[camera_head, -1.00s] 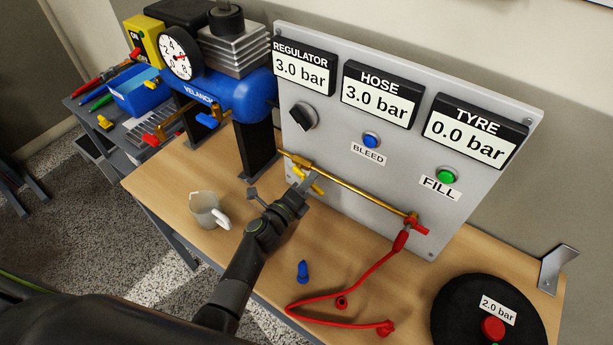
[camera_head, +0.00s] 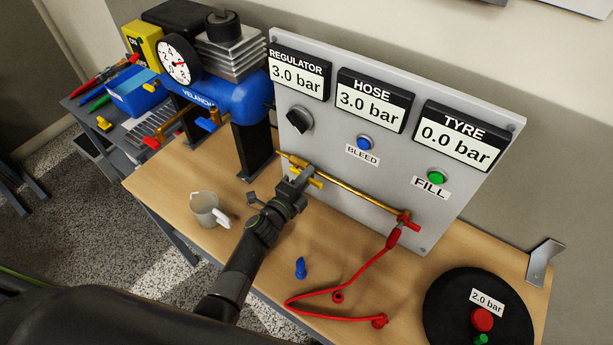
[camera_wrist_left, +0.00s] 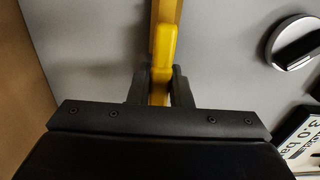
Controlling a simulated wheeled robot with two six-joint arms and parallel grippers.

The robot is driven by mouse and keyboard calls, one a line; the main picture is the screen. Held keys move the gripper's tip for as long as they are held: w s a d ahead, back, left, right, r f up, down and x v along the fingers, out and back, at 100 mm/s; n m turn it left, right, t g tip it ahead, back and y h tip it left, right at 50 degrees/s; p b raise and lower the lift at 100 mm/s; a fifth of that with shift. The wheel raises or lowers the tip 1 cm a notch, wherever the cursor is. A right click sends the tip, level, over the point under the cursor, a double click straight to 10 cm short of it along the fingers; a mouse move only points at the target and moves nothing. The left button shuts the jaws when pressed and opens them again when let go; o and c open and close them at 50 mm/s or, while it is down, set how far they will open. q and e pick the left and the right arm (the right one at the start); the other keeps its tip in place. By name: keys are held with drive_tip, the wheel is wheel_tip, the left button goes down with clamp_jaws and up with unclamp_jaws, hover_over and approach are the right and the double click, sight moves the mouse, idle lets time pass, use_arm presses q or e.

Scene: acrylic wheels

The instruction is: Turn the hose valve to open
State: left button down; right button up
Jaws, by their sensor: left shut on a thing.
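A brass pipe (camera_head: 355,193) runs along the foot of the grey panel. A yellow valve lever (camera_head: 317,184) sits near its left end, and a red lever (camera_head: 409,222) sits at its right end above the red hose (camera_head: 362,271). My left gripper (camera_head: 299,182) is shut on the yellow lever. In the left wrist view the yellow lever (camera_wrist_left: 163,50) runs down between my two dark fingers (camera_wrist_left: 157,88). The fingers partly hide it. Which lever is the hose valve is not labelled. My right gripper is not in view.
The panel (camera_head: 330,135) shows regulator 3.0 bar, hose 3.0 bar and tyre 0.0 bar. A grey mug (camera_head: 204,206) stands left of my arm. A blue part (camera_head: 300,268) lies to its right. A black tyre (camera_head: 450,310) is at front right. The blue compressor (camera_head: 225,95) stands behind left.

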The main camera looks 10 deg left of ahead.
use_arm(q)
drive_tip(key=c, duration=1.3)
unclamp_jaws()
drive_tip(key=b+v, duration=0.1)
drive_tip(key=v, duration=1.6)
drive_tip(key=shift+s+a, duration=0.1)
drive_tip(key=shift+s, duration=0.1)
